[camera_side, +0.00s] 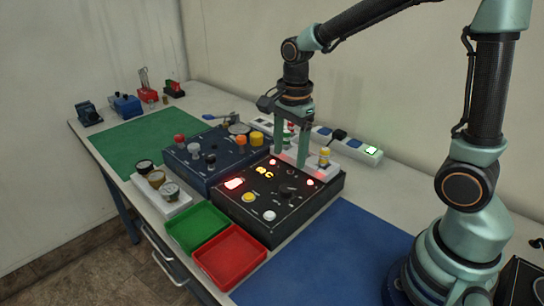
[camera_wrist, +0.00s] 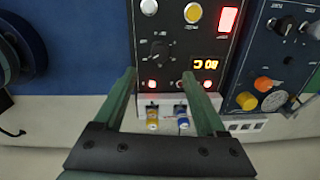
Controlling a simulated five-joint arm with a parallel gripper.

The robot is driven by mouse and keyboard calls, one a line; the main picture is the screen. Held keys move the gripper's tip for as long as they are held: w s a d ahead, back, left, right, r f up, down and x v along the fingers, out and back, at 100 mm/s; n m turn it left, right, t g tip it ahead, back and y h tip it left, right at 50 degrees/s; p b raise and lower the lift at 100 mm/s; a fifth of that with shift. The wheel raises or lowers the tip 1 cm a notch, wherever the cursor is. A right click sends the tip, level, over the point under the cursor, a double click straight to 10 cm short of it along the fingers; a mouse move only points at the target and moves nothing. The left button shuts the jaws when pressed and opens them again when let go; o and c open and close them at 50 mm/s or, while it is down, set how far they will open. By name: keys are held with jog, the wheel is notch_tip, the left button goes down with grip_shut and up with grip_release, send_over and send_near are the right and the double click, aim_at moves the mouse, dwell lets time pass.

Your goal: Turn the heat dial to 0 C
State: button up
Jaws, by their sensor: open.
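The black control box (camera_side: 300,213) stands on the table. The heat dial appears to be the small black knob (camera_side: 288,189) on its top. In the wrist view the knob (camera_wrist: 157,47) sits inside a ring of white marks, beyond the fingertips; its pointer is too small to read surely. An orange display (camera_side: 264,173) is lit and seems to read 8 C; it also shows, upside down, in the wrist view (camera_wrist: 205,64). My gripper (camera_side: 290,157) points down, open and empty, over the box's back edge, apart from the dial. In the wrist view my gripper (camera_wrist: 160,75) frames two plugs.
The box also carries a lit red switch (camera_side: 235,183), a yellow button (camera_side: 248,197), a white button (camera_side: 269,215) and small red lights. A blue panel (camera_side: 205,169) with several knobs stands beside it. Yellow and blue plugs (camera_wrist: 152,120) (camera_wrist: 183,118) are close to my fingers. Green (camera_side: 197,228) and red (camera_side: 229,257) trays lie in front.

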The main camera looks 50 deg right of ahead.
aim_at(287, 188)
jog(key=f, duration=1)
jog(key=shift+w+f, duration=0.1)
jog(key=shift+w, duration=0.1)
grip_shut()
